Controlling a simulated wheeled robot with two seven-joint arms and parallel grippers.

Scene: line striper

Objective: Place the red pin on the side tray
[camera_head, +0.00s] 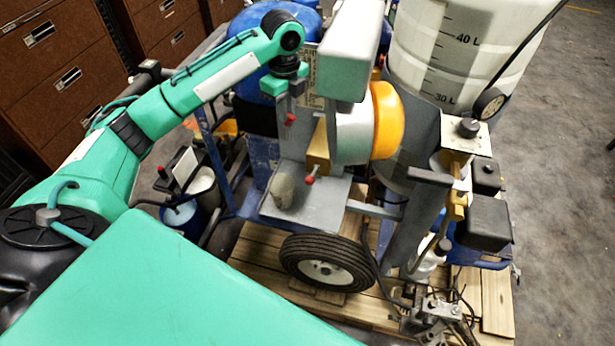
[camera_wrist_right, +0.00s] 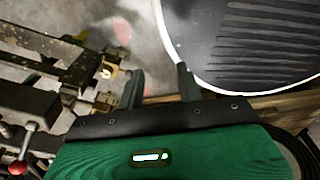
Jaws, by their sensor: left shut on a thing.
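My left gripper (camera_head: 289,104) hangs from the green arm in the head view, beside the upright grey plate of the machine. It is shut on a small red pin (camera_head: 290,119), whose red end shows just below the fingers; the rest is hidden. The grey side tray (camera_head: 318,207) lies below it, in front of the upright plate. A second red-tipped part (camera_head: 309,180) shows low over the tray, near a brass block. My right gripper (camera_wrist_right: 161,88) shows in the right wrist view with its fingers apart; nothing is clearly held between them.
A beige rounded object (camera_head: 283,190) sits at the tray's left side. A grey and yellow round housing (camera_head: 385,120) stands right of the plate. A black wheel (camera_head: 327,262) is below. A red knob (camera_wrist_right: 18,167) shows at the right wrist view's lower left.

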